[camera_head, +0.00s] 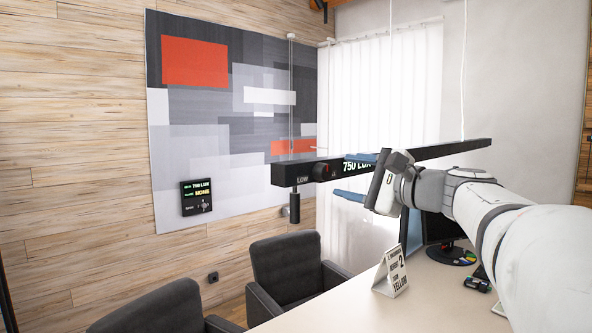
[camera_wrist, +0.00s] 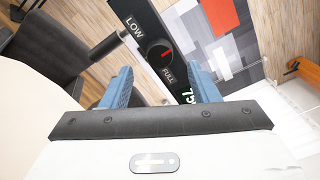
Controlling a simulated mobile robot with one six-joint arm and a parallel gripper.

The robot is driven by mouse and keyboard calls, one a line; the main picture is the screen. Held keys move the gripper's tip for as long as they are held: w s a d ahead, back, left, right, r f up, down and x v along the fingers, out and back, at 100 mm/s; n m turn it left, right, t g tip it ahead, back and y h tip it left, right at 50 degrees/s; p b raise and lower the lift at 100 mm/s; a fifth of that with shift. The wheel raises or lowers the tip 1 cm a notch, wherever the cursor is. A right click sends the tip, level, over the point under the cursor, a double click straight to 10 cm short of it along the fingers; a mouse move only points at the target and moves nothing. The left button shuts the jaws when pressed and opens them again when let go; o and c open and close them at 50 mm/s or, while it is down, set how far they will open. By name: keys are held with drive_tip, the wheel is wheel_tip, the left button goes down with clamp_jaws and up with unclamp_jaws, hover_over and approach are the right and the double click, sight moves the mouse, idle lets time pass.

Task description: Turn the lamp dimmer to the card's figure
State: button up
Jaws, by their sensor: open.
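The lamp is a long black bar (camera_head: 440,151) hung on thin cords, with a lit readout (camera_head: 356,166) that looks like 750 LUX, partly covered by a finger. Its round black dimmer knob (camera_head: 322,172) sits near the left end; in the wrist view the knob (camera_wrist: 160,53) has a red mark, between the words LOW and FULL. A white folded card (camera_head: 391,271) stands on the table, with a large 2 and YELLOW; its other lines are too small to read surely. My gripper (camera_head: 342,175) is open and empty, its blue fingers pointing toward the knob, apart from it.
A black wall panel (camera_head: 196,197) shows a LUX figure and another line, both hard to read. A dark handle (camera_head: 294,208) hangs under the lamp's left end. Two dark chairs (camera_head: 283,268) stand by the pale table (camera_head: 345,305). A monitor (camera_head: 438,228) stands behind the card.

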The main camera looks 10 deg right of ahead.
sight(327, 173)
drive_tip(key=p+x, duration=0.1)
drive_tip(key=x, duration=0.4)
drive_tip(key=c, duration=1)
drive_tip(key=shift+f, duration=0.15)
drive_tip(key=shift+b, duration=0.35)
drive_tip(key=shift+m, duration=0.3)
drive_tip(key=o, duration=1)
